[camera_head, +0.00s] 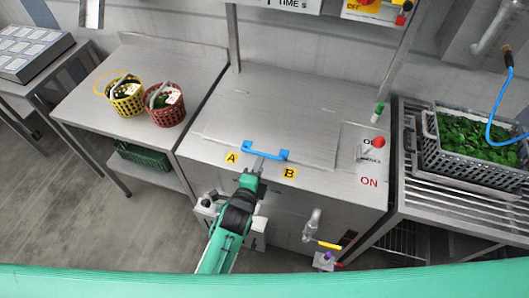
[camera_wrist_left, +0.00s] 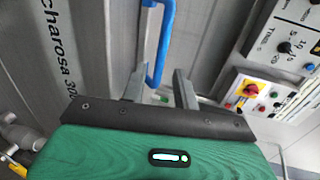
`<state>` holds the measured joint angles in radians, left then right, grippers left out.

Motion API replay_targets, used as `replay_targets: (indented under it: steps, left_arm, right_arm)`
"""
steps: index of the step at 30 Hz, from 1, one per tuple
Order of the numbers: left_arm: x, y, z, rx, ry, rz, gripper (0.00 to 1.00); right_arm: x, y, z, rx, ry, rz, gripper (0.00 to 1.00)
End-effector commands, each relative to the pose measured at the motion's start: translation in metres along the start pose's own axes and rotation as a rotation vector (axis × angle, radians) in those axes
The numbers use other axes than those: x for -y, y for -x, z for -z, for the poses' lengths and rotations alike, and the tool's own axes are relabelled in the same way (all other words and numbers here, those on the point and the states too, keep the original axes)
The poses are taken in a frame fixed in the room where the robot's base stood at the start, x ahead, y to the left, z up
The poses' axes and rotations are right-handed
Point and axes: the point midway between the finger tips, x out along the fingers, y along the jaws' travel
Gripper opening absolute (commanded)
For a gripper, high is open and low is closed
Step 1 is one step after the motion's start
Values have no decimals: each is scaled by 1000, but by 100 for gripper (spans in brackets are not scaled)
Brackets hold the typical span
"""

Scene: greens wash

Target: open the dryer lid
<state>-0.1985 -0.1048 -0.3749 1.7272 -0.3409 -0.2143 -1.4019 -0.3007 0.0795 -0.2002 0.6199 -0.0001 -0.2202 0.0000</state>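The dryer lid (camera_head: 300,130) is a flat steel panel lying closed on the steel dryer cabinet. Its blue bar handle (camera_head: 265,152) is at the front edge, between the yellow A and B labels. My left gripper (camera_head: 258,163) reaches the handle from the front. In the left wrist view its two grey fingers (camera_wrist_left: 160,88) are spread, with the blue handle (camera_wrist_left: 163,40) showing between and beyond them. A gap shows on both sides, and I see no grip on the bar. My right gripper is out of view.
A red knob (camera_head: 378,142) and the ON marking are on the dryer's right side. A yellow basket (camera_head: 126,98) and a red basket (camera_head: 165,108) stand on the left table. A crate of greens (camera_head: 435,150) stands on the right rack. A tap (camera_head: 312,222) juts from the dryer front.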

Motion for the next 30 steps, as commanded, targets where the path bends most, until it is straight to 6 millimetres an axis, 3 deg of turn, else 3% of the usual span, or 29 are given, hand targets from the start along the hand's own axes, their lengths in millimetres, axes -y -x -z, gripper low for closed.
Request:
replay_targets:
  steps: [3, 10, 24, 29, 30]
  left_arm:
    - [2, -23, 0, -1, 1, 1, 30]
    - [1, -54, 0, -1, 1, 0, 30]
    - [0, -65, 0, -1, 2, 0, 30]
    - [0, -64, 0, -1, 2, 0, 1]
    - [0, -64, 0, -1, 2, 0, 0]
  right_arm:
    - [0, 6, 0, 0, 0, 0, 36]
    - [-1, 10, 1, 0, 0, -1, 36]
    - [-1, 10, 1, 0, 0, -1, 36]
    - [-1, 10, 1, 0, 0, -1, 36]
    - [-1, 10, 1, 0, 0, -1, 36]
